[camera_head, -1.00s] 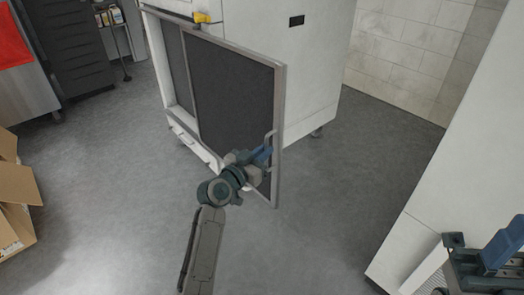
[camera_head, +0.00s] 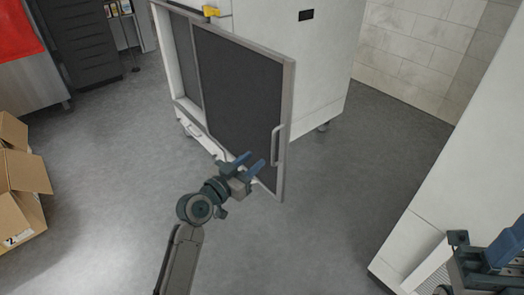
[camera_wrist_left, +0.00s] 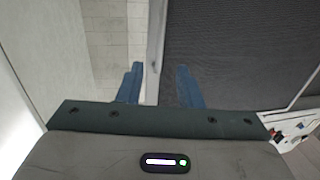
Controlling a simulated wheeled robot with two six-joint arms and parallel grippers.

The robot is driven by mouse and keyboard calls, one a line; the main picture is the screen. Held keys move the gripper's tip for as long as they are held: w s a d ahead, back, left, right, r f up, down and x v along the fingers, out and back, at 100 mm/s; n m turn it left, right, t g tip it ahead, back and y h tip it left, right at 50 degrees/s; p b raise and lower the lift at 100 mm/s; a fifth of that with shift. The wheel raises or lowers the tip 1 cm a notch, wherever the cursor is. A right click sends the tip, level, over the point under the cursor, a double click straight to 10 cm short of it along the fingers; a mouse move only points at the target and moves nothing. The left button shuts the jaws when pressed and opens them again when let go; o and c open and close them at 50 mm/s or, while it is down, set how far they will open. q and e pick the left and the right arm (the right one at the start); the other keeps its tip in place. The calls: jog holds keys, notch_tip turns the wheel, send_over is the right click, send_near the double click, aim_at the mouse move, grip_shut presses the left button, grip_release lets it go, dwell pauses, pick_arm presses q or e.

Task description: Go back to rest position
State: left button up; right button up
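My left gripper (camera_head: 246,166) is open and empty, in front of the lower part of the open washer door.
The white washer cabinet (camera_head: 318,60) stands behind the door. A white panel (camera_head: 460,170) rises at the right, close to my right gripper. Cardboard boxes (camera_head: 18,190) lie at the left. Dark drawers (camera_head: 78,45) stand at the back left. The grey floor (camera_head: 110,150) between is clear.

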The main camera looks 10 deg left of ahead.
pick_arm(q)
jog(key=shift+v, duration=1.1)
